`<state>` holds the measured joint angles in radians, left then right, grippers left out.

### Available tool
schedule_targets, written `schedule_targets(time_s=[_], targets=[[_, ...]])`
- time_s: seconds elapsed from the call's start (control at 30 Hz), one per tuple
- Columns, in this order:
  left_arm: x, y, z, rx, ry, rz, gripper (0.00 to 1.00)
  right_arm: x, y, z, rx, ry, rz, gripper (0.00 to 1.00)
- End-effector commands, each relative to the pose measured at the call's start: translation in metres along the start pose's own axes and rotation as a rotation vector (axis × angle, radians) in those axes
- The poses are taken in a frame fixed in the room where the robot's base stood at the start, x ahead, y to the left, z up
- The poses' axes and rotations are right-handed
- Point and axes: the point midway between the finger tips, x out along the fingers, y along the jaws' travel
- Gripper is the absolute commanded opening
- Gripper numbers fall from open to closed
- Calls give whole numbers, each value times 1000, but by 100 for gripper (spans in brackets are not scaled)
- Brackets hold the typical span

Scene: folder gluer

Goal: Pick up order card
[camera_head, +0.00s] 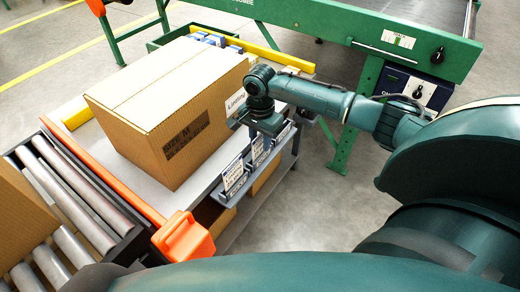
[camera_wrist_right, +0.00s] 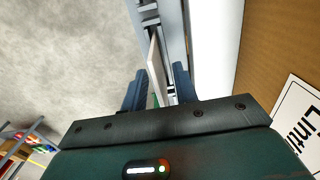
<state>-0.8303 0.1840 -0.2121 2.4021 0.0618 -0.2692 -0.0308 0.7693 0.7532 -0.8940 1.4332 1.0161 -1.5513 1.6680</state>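Order cards stand in a grey rack (camera_head: 240,190) along the table's right edge. The near card (camera_head: 233,172) and the middle card (camera_head: 258,148) show their printed faces; a farther card (camera_head: 283,131) is partly hidden by my right gripper (camera_head: 268,128). That gripper points down at the far part of the rack. In the right wrist view, the gripper's blue fingers (camera_wrist_right: 158,90) are apart, on either side of a thin card (camera_wrist_right: 156,68) seen nearly edge-on. A gap shows beside the right finger; contact cannot be told. My left gripper is out of view.
A large cardboard box (camera_head: 165,105) stands on the table beside the rack; its labelled side is close to my right gripper. An orange box-like part (camera_head: 184,240) is at the table's near corner. A roller conveyor (camera_head: 75,205) is left; a green machine (camera_head: 400,45) stands behind.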

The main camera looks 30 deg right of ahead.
Motion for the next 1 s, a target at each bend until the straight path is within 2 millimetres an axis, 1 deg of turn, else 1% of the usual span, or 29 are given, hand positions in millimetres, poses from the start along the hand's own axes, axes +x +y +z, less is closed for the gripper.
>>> schedule_targets(time_s=[0.03, 0.1, 0.33, 0.67, 0.7, 1.0], targets=[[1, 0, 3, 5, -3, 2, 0, 6, 0, 0, -1, 0, 1, 29], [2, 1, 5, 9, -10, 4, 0, 9, 0, 0, -1, 1, 0, 29], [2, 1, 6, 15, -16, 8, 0, 9, 0, 0, -1, 1, -1, 28], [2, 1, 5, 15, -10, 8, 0, 9, 0, 0, -1, 1, 0, 1], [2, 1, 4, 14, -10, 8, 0, 9, 0, 0, -1, 1, -1, 0], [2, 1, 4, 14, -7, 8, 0, 9, 0, 0, -1, 1, -1, 0]])
